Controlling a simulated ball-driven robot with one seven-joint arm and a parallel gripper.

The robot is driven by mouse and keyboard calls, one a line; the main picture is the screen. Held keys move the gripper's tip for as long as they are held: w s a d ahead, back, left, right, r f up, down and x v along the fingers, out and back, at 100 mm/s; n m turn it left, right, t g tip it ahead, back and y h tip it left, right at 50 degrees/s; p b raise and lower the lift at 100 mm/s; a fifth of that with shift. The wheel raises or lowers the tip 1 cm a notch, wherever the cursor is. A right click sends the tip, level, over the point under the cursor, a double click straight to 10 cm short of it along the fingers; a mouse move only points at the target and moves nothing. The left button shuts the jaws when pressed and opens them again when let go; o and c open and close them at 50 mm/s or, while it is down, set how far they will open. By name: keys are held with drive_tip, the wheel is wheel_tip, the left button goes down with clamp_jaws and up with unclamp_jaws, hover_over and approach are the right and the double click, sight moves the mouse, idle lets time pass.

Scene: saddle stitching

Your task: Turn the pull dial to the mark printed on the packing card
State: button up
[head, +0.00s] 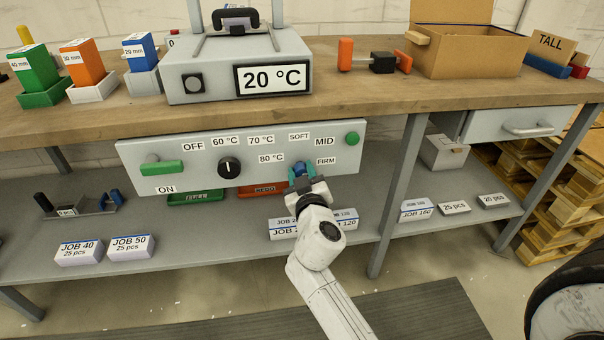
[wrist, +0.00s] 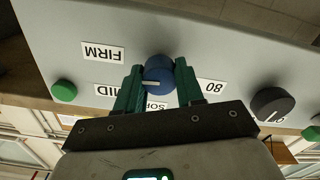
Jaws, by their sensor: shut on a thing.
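The pull dial is a blue round knob with a white pointer line, at the right part of the grey control panel (head: 290,145). In the wrist view the blue dial (wrist: 158,68) sits between the green fingers of my gripper (wrist: 160,85), which is shut on it. That view is upside down; the pointer line points left, roughly toward the MID label, which a finger partly covers. FIRM lies up and left, SOFT below the dial. In the head view my gripper (head: 302,174) covers most of the dial. I cannot pick out a packing card with a readable dial mark.
A black knob (head: 229,167) with temperature labels and a green switch (head: 162,168) sit left on the panel. A green button (head: 352,138) is at its upper right. Labelled job boxes (head: 130,247) and coloured trays stand on the lower shelf. A 20 °C machine (head: 215,75) stands above.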

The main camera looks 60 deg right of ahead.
drive_tip(key=n, duration=0.4)
drive_tip(key=shift+w+a+r, duration=0.1)
drive_tip(key=shift+n, duration=1.9)
drive_tip(key=shift+w, duration=0.1)
drive_tip(key=o, duration=0.8)
drive_tip(key=shift+a, duration=0.1)
drive_tip(key=shift+o, duration=1.2)
drive_tip(key=v, duration=1)
drive_tip(key=shift+s+a, duration=0.25)
drive_tip(key=shift+s, duration=0.1)
